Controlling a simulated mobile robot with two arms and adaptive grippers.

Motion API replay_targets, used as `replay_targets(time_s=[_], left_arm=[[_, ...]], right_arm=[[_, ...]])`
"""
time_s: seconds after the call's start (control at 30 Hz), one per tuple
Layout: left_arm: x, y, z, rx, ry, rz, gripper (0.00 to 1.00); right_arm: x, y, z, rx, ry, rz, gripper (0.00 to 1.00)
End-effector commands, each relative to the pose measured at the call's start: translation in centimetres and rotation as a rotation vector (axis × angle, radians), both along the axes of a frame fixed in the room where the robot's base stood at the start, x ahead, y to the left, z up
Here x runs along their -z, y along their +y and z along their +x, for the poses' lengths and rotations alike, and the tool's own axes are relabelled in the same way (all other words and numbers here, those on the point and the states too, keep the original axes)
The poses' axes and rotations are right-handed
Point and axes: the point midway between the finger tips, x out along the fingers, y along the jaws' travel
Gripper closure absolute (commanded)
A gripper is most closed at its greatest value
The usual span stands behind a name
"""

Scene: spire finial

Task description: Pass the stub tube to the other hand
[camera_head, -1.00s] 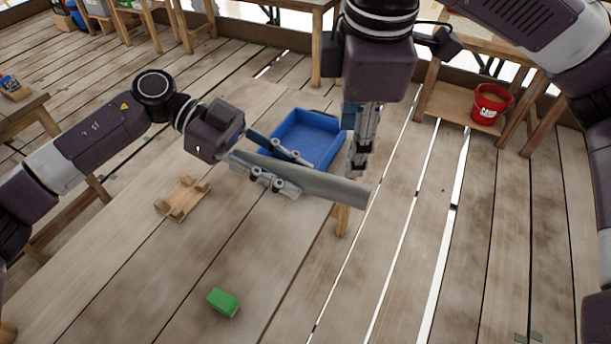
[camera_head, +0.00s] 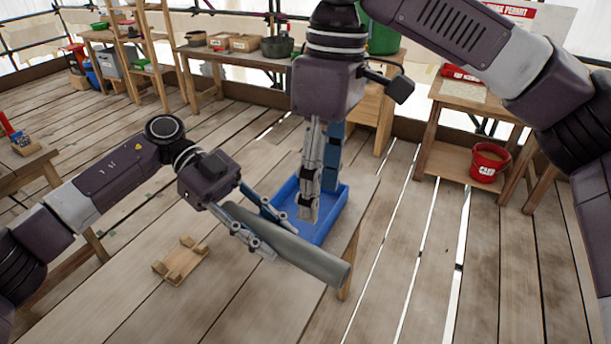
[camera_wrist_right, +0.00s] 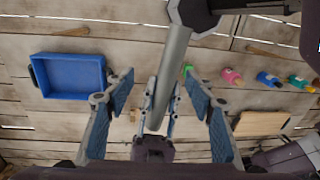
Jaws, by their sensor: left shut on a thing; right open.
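The stub tube (camera_head: 305,255) is a smooth grey cylinder. My left gripper (camera_head: 280,238) is shut on it, and its far end sticks out to the lower right, above the table. My right gripper (camera_head: 317,203) points down, open and empty, just behind and above the tube in the head view. In the right wrist view the tube (camera_wrist_right: 170,72) runs lengthwise between the two spread fingers in the picture, with my left gripper's fingers at its lower end. I see no contact between the right fingers and the tube, and their exact depth apart is unclear.
A blue tray (camera_head: 342,212) stands on the table behind the right gripper. A small wooden cradle (camera_head: 180,262) lies on the left. A red bucket (camera_head: 488,163) sits on a shelf at right. The right wrist view shows several coloured items, including a pink one (camera_wrist_right: 232,76).

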Motion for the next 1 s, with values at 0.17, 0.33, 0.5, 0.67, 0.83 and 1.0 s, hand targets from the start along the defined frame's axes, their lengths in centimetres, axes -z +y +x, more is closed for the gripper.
replay_targets(time_s=[0.17,0.33,0.5,0.67,0.83,1.0], left_arm=[[-0.1,0.0,0.0,-0.001,0.0,-0.002,1.0],[-0.1,0.0,0.0,-0.001,0.0,-0.002,1.0],[-0.1,0.0,0.0,-0.001,0.0,-0.002,1.0],[-0.1,0.0,0.0,-0.001,0.0,-0.002,1.0],[-0.1,0.0,0.0,-0.001,0.0,-0.002,1.0],[-0.1,0.0,0.0,-0.001,0.0,-0.002,1.0]], right_arm=[[-1.1,1.3,0.6,0.123,0.071,0.022,0.5],[-1.0,1.8,0.7,0.163,0.095,0.03,0.5],[1.1,2.0,0.4,0.165,0.096,0.028,0.5],[4.1,2.3,-0.2,0.163,0.095,0.027,0.5],[7.2,2.7,-0.7,0.163,0.096,0.028,0.5],[9.3,3.0,-1.0,0.163,0.094,0.029,0.5]])
